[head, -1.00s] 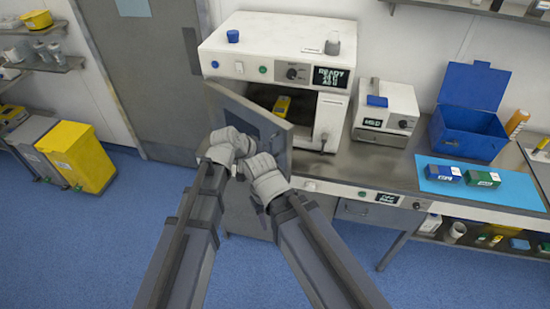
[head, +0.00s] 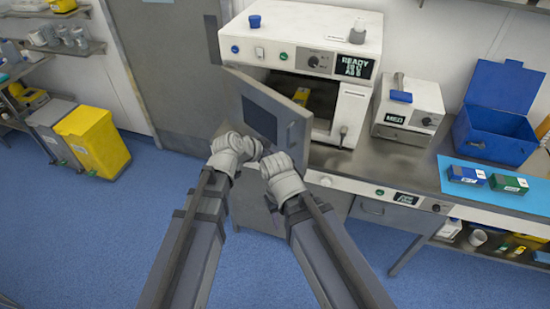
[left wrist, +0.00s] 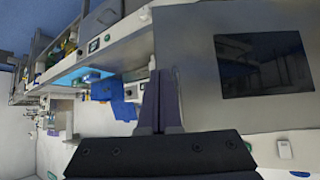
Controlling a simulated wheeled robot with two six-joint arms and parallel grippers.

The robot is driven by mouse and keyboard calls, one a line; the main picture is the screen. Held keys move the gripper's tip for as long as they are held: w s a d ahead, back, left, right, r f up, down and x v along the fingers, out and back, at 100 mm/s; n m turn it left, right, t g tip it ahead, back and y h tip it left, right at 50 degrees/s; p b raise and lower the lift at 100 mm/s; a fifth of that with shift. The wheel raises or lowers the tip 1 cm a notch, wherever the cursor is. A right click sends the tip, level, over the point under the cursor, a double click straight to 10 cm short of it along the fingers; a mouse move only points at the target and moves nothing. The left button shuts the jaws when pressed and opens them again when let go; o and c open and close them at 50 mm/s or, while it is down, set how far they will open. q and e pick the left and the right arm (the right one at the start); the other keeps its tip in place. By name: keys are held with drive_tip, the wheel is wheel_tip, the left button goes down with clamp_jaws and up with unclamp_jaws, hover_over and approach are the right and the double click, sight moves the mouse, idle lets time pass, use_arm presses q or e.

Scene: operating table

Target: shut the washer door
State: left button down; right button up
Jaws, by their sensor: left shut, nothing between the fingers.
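The washer (head: 310,35) is a white bench machine with a lit READY display. Its grey door (head: 292,132), with a dark window, stands open, swung out on the left side of the opening. My left gripper (head: 256,148) is close to the door's lower part in the head view; I cannot tell whether it touches. In the left wrist view its fingers (left wrist: 162,128) are together and empty, with the door's grey face (left wrist: 200,75) and dark window beside them. My right gripper (head: 266,160) is beside the left one, below the door; its fingertips are too small to read.
A yellow item (head: 301,95) lies inside the washer. A small white device (head: 408,108), an open blue box (head: 495,135) and a blue mat (head: 520,195) stand to the right on the counter. The floor before me is clear.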

sight(300, 151)
use_arm(q)
drive_tip(key=shift+w+d+f+b, duration=0.45)
drive_tip(key=shift+w+d+f, duration=0.15)
drive_tip(key=shift+w+d, duration=0.35)
drive_tip(key=shift+w+d+f+b, duration=0.4)
drive_tip(key=shift+w+d+f, duration=0.35)
drive_tip(key=shift+d, duration=0.35)
drive_tip(key=shift+w+d+f+b, duration=0.5)
drive_tip(key=shift+w+d, duration=0.4)
drive_tip(key=shift+d, duration=0.15)
use_arm(e)
drive_tip(key=shift+f, duration=1.85)
